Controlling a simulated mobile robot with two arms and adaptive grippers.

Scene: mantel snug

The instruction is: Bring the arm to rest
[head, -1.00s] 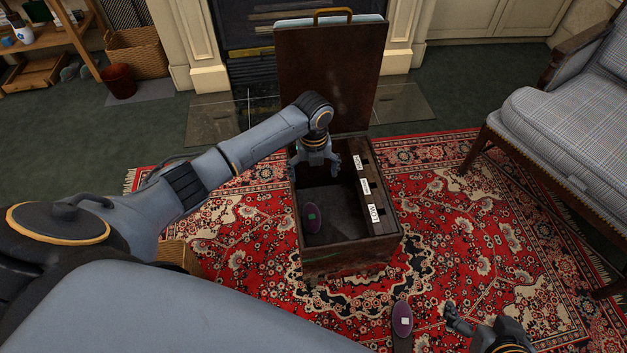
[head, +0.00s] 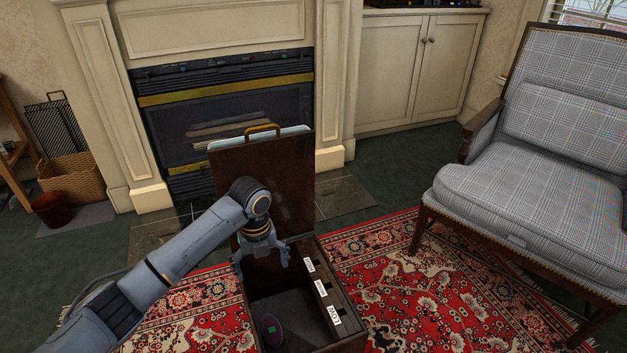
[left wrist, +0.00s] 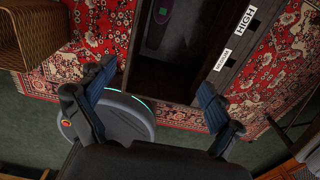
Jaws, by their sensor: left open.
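My left gripper (head: 261,265) is open and empty, its fingers spread, over the back part of a dark wooden chest (head: 343,297). The chest's lid (head: 262,175) stands upright at the back, with a brass handle on top. White labels, one reading LOW, run along its right side. Inside lies a purple oval thing (head: 271,329) with a green square. In the left wrist view the open fingers (left wrist: 155,88) spread across the near edge of the chest, with labels HIGH and MEDIUM beside it. My right gripper is not in view.
A plaid armchair (head: 515,150) stands at the right on the patterned red rug (head: 430,280). The fireplace (head: 225,110) is behind the chest. A wicker basket (head: 72,178) and a red-brown pot (head: 52,209) stand at the left. Rug right of the chest is clear.

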